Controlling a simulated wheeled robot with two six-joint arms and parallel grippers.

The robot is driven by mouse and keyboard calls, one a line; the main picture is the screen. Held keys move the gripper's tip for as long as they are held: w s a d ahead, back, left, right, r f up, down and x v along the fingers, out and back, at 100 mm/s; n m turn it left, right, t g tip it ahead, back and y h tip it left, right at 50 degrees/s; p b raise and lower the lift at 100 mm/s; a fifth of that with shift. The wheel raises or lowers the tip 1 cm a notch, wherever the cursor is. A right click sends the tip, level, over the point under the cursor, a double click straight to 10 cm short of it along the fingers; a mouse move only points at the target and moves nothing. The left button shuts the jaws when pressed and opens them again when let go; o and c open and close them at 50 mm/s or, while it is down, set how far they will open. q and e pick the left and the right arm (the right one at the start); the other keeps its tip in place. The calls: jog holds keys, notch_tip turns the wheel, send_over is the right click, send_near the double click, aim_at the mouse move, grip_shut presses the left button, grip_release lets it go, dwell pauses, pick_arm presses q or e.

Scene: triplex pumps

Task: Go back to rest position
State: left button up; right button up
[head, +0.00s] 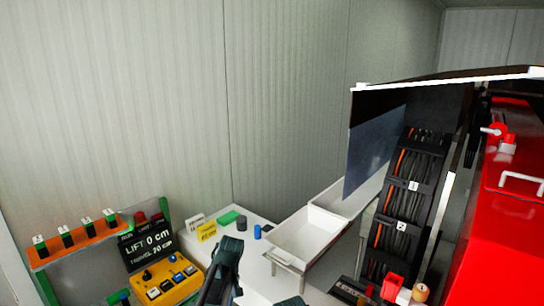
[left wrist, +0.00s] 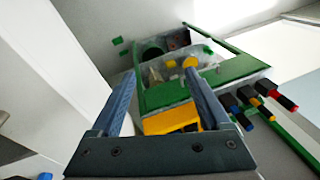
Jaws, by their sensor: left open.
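My left gripper (left wrist: 160,72) is open in the left wrist view, its two blue-grey fingers spread with nothing held between them. Beyond the fingers is a green-edged panel or tray (left wrist: 235,72), with a yellow block (left wrist: 172,120) lower down, seen between the fingers. In the head view a dark arm part of mine rises from the bottom edge, in front of the white table. Its fingertips cannot be made out there. My right gripper is not seen in either view.
A white bin (head: 305,237) is on the white table (head: 255,222). Red machinery (head: 505,215) and a cable panel (head: 405,205) fill the right.

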pick_arm(q)
jog(key=s+d+f+m+b, duration=0.1)
jog(key=s+d+m, duration=0.2)
jog(key=s, duration=0.4)
jog(key=s+d+f+m+h+b, duration=0.1)
jog(key=s+d+f+m, duration=0.1)
jog(key=s+d+m, duration=0.2)
jog(key=s+d+f+m+b, duration=0.1)
jog(key=s+d+m, duration=0.2)
jog(key=s, duration=0.6)
jog(key=shift+s+d+f+m, duration=0.3)
jog(key=shift+s+f+m, duration=0.1)
jog(key=shift+m, duration=0.2)
